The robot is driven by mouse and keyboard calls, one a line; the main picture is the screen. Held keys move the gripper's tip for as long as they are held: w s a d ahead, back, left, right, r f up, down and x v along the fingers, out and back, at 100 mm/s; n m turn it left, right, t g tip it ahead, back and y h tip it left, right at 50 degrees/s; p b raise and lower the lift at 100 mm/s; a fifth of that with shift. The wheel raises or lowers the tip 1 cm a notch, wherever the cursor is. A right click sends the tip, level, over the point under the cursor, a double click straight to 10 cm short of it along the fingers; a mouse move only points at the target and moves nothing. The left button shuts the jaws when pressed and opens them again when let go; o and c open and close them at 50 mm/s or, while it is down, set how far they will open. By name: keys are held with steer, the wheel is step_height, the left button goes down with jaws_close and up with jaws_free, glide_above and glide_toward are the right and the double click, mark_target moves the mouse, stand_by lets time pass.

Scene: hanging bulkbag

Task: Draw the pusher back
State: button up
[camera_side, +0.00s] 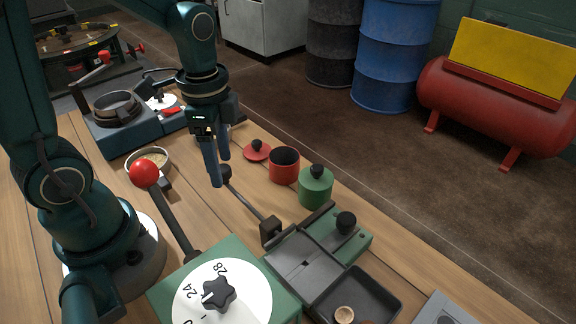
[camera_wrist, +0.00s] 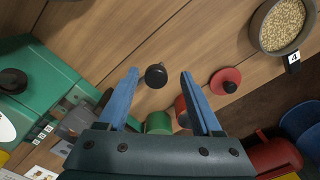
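The pusher is a thin dark rod (camera_side: 246,203) with a black knob (camera_side: 227,174) at its far-left end. The rod runs into a black guide block (camera_side: 269,229) beside the grey channel plate (camera_side: 305,263) of the green device. My gripper (camera_side: 219,170) points down, with its blue fingertips at the knob. In the wrist view, the black knob (camera_wrist: 156,76) lies between the spread fingertips of my gripper (camera_wrist: 160,72), with gaps on both sides. The gripper is open and holds nothing. Most of the rod is hidden in the wrist view.
A red pot (camera_side: 284,166), a red lid (camera_side: 257,151) and a lidded green pot (camera_side: 315,187) stand right of the gripper. A bowl of grain (camera_side: 149,160) and a red-ball lever (camera_side: 145,173) are to the left. A dial (camera_side: 222,293) and dark tray (camera_side: 356,295) are in front.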

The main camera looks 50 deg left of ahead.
steer(key=shift+r, duration=2.6)
steer(key=shift+d+r, duration=0.1)
steer(key=s+d+r+n+t, duration=0.3)
steer(key=s+n+t, duration=0.1)
steer(key=n, duration=0.5)
steer(key=shift+s+d+t, duration=0.2)
steer(key=shift+s+t, duration=0.2)
steer(key=shift+t, duration=0.4)
